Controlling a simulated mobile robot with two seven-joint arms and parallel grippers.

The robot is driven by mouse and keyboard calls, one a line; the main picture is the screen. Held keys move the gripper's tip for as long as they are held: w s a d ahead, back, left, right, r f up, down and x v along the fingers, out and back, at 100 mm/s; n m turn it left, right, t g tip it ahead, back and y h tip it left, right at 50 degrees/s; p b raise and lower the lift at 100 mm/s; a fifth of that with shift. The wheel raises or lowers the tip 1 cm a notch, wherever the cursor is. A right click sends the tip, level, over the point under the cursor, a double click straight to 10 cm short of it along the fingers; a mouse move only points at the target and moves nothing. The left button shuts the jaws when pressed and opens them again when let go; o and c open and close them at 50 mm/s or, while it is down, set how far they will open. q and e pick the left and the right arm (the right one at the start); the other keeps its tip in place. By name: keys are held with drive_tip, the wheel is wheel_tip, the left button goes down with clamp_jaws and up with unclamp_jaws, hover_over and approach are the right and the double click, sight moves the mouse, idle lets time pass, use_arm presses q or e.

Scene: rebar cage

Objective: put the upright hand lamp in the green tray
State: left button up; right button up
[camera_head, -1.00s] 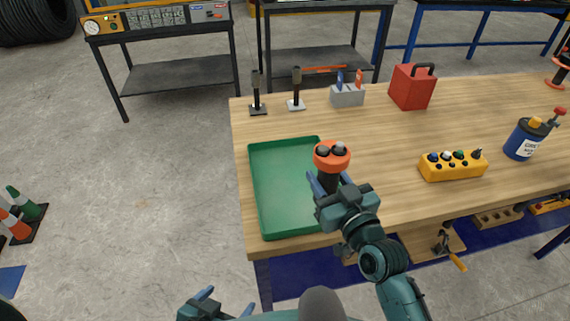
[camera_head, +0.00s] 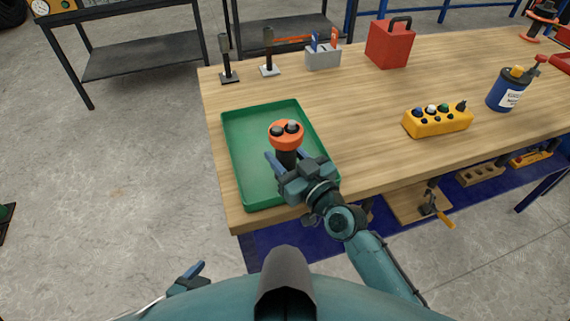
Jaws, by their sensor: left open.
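The hand lamp (camera_head: 286,136) has an orange head and a dark body, and it is upright. My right gripper (camera_head: 288,158) has its blue fingers on either side of the dark body and is shut on it. The lamp is over the green tray (camera_head: 240,150); I cannot tell whether its base touches the tray floor, because my gripper hides its lower part. The tray lies at the table's near left corner, with nothing else seen in it. My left gripper (camera_head: 189,277) is open and empty, low at the left, away from the table.
A yellow control box (camera_head: 437,121), a blue can (camera_head: 506,92) and a red box (camera_head: 389,43) stand to the right on the wooden table (camera_head: 365,130). Two dark upright tools (camera_head: 226,60) and a grey caddy (camera_head: 323,57) stand behind the tray. The table's middle is clear.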

drive_tip(key=shift+f, duration=0.35)
drive_tip(key=shift+r, duration=0.15)
drive_tip(key=shift+f, duration=0.25)
drive_tip(key=o, duration=1.2)
use_arm(q)
drive_tip(key=shift+w+d+r, duration=0.15)
drive_tip(key=shift+r, duration=0.05)
use_arm(e)
drive_tip(key=shift+r, duration=0.1)
drive_tip(key=shift+r, duration=0.1)
drive_tip(key=v, duration=1.1)
use_arm(q)
drive_tip(key=shift+d+f+b, duration=0.1)
drive_tip(key=shift+d+b, duration=0.05)
drive_tip(key=shift+b, duration=0.2)
use_arm(e)
drive_tip(key=s+d+f+m+g+h, duration=0.1)
drive_tip(key=s+d+f+h, duration=0.1)
drive_tip(key=s+f, duration=0.1)
drive_tip(key=s+d+f+m+g+h, duration=0.1)
drive_tip(key=s+d+f+h, duration=0.1)
drive_tip(key=f, duration=0.4)
drive_tip(key=s+d+f+m+g+h, duration=0.1)
drive_tip(key=s+d+f+g+h, duration=0.1)
drive_tip(key=s+f, duration=0.3)
drive_tip(key=shift+s+d+f+m, duration=0.25)
drive_tip(key=shift+s+d, duration=0.2)
drive_tip(key=shift+d, duration=0.25)
